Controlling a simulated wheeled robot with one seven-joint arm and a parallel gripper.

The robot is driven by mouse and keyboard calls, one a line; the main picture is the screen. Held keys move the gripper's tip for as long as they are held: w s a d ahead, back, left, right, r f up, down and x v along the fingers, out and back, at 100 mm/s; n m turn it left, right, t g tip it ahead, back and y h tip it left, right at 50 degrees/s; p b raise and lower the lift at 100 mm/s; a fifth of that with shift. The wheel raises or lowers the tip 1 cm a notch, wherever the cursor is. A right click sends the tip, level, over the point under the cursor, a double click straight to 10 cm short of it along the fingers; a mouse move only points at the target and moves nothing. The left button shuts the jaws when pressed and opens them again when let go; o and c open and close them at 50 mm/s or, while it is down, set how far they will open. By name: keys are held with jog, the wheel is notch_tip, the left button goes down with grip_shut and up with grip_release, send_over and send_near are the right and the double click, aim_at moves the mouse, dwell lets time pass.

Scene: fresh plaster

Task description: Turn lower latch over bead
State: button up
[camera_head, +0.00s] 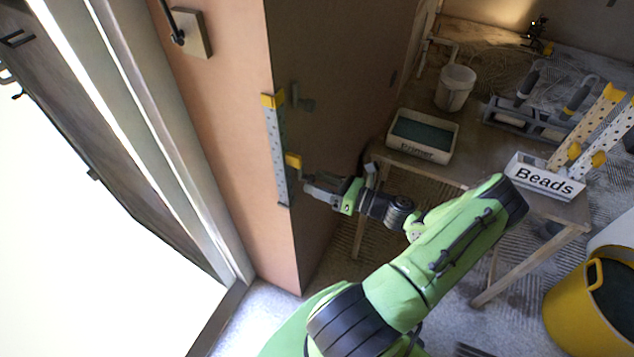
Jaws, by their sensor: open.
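A grey perforated bead (277,145) stands upright along the outer corner of the pink wall. A yellow piece (272,101) lies across its top end. A grey upper latch (302,99) sits on the dark side face near that end. Lower down, a yellow piece (293,161), which looks like part of the lower latch, sits beside the bead at the corner. My gripper (307,188) is open just below and right of this yellow piece, close to the side face. Its fingers hide part of this area, and I cannot tell whether they touch the latch.
A wooden table at the right bears a white tray (425,151), a bucket (455,88), a grey rack and a white box labelled Beads (543,181) with perforated strips. A yellow tub (575,318) stands at the lower right. A door opening is at the left.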

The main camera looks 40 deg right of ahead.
jog(key=shift+w+a, duration=0.2)
jog(key=shift+w, duration=0.2)
grip_shut()
